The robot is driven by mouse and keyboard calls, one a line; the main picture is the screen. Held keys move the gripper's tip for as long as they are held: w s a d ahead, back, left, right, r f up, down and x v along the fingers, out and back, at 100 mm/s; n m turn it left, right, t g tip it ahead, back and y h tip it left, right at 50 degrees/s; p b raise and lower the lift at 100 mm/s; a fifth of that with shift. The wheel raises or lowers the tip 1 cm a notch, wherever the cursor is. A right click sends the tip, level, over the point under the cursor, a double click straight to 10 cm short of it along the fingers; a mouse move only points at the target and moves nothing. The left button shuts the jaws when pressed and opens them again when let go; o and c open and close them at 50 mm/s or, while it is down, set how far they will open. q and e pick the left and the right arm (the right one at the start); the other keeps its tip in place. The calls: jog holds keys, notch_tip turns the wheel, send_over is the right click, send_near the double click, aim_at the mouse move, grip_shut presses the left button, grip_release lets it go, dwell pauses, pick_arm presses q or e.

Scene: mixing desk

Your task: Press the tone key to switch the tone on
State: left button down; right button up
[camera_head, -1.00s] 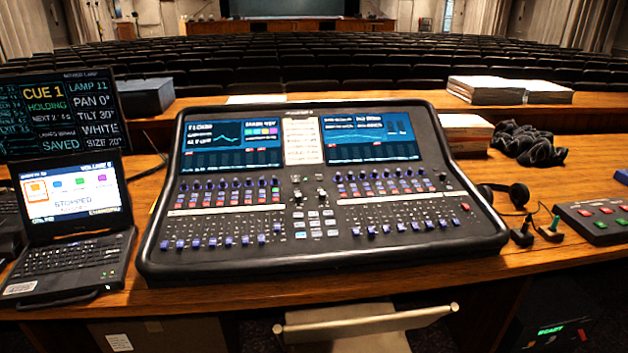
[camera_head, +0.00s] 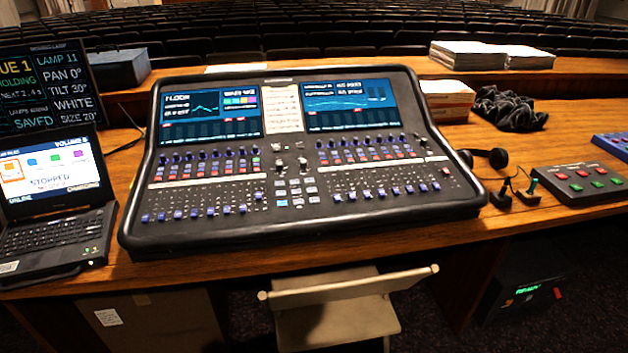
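The mixing desk (camera_head: 290,232) stands on the wooden table in the middle of the head view. It has two lit screens, a left one (camera_head: 210,112) and a right one (camera_head: 350,103), with rows of knobs, small keys and faders below. A middle block of pale and blue keys (camera_head: 295,190) sits between the fader banks. The key labels are too small to read, so I cannot tell which is the tone key or whether it is lit. Neither of my grippers shows in the view.
A laptop (camera_head: 50,225) and cue monitor (camera_head: 45,85) stand left. A folding chair (camera_head: 340,318) stands in front of the table.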

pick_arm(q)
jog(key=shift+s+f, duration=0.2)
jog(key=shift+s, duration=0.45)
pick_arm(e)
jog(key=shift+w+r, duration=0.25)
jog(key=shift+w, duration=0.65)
